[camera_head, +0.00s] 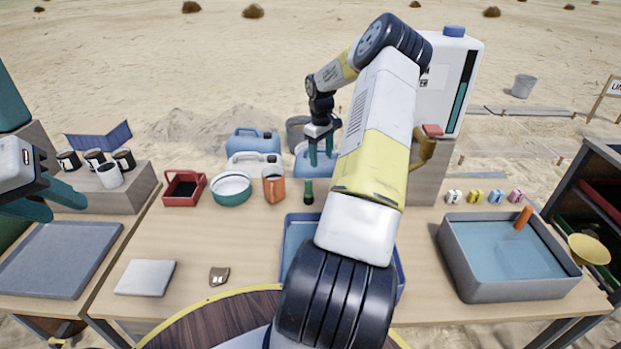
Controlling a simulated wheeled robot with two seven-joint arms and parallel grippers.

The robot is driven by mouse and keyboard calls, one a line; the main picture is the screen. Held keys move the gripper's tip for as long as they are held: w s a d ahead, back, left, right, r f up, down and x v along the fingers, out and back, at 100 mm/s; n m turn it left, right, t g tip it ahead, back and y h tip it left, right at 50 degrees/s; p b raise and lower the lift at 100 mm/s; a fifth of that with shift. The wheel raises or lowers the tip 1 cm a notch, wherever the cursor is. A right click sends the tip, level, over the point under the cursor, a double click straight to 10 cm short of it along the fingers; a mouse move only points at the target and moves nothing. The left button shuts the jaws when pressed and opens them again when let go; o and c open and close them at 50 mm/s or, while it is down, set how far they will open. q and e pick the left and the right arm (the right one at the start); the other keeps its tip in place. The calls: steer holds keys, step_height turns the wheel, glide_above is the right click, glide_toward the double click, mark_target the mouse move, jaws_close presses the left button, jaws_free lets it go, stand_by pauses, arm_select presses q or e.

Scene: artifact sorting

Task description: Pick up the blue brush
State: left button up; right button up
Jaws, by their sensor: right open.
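No brush shows clearly as blue. A small blue item (496,196) stands in a row of small coloured items at the back right of the table, but it is too small to tell whether it is a brush. My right gripper (321,160) is open and empty, with its teal fingers pointing down at the back middle of the table. A dark green upright object (308,191) stands just below it in the picture, apart from the fingers. My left gripper (48,203) is at the left edge, its teal fingers apart and nothing seen between them.
A blue tray (289,255) lies mostly hidden behind my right arm. An orange cup (274,188), a teal-sided bowl (231,188) and a red box (184,188) stand at the back. A grey water basin (470,284) is at right.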

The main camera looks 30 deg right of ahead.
steer(key=shift+m+y, duration=0.3)
steer(key=d+f, duration=0.2)
steer(key=s+d+f, duration=0.1)
steer(key=f, duration=0.2)
steer(key=d+f, duration=0.2)
steer(key=f, duration=0.1)
steer(key=shift+s+d+f, duration=0.2)
steer(key=shift+s+d, duration=0.05)
steer(key=shift+d, duration=0.05)
steer(key=f, duration=0.5)
steer(key=s+f, duration=0.1)
steer(key=f, duration=0.1)
steer(key=shift+a+f, duration=0.3)
steer(key=shift+f, duration=0.05)
steer(key=shift+c, duration=0.4)
